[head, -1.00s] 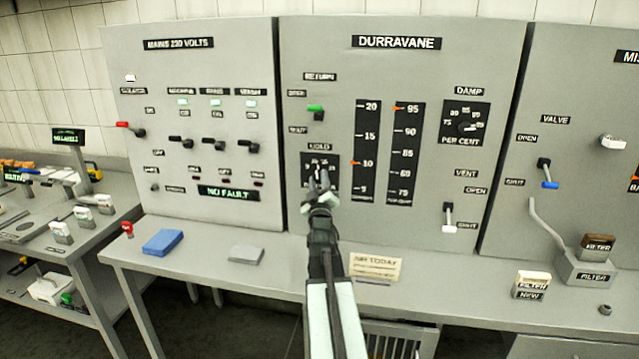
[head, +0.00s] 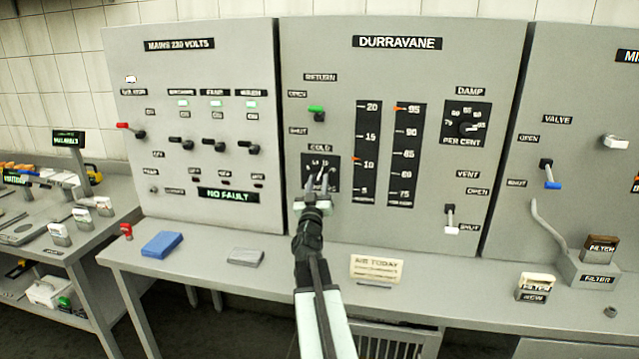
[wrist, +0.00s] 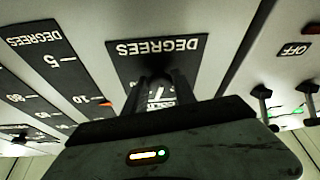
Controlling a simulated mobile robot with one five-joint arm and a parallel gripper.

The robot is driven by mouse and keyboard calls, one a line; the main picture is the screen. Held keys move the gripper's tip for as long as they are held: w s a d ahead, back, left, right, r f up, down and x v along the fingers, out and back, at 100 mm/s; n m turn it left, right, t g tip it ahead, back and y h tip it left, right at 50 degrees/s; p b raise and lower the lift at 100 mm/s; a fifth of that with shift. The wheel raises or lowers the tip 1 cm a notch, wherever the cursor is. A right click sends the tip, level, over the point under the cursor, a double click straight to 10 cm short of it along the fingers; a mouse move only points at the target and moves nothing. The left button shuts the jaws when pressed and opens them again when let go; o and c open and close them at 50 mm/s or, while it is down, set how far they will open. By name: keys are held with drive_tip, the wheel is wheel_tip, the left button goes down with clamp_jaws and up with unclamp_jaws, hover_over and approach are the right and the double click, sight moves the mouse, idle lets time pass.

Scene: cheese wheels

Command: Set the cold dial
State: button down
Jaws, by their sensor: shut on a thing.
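The cold dial (head: 312,163) is a black square plate under a COLD label on the grey DURRAVANE panel. My gripper (head: 318,184) reaches up to it from below, and its fingers are closed on the dial's knob. The fingers and arm hide the knob and much of the plate's lower half. In the wrist view the plate (wrist: 130,58) shows upside down with the word DEGREES, and my fingers (wrist: 160,85) close at its middle. The temperature scale (head: 367,140) beside it has an orange pointer near 10.
A second scale (head: 404,150) has its orange pointer near 95. The damp dial (head: 466,122) and vent lever (head: 449,218) are to the right. The mains panel (head: 190,120) stands at left. The bench below holds a blue block (head: 162,245), a grey block (head: 245,257) and an AIR TODAY card (head: 376,268).

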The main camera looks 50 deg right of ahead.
drive_tip(key=shift+w+a, duration=0.1)
drive_tip(key=c, duration=1)
unclamp_jaws()
drive_tip(key=shift+c, duration=0.2)
drive_tip(key=b+v, duration=0.3)
drive_tip(key=v, duration=0.4)
drive_tip(key=shift+s+a+f, duration=0.15)
drive_tip(key=shift+s+a, duration=0.1)
drive_tip(key=shift+a, duration=0.05)
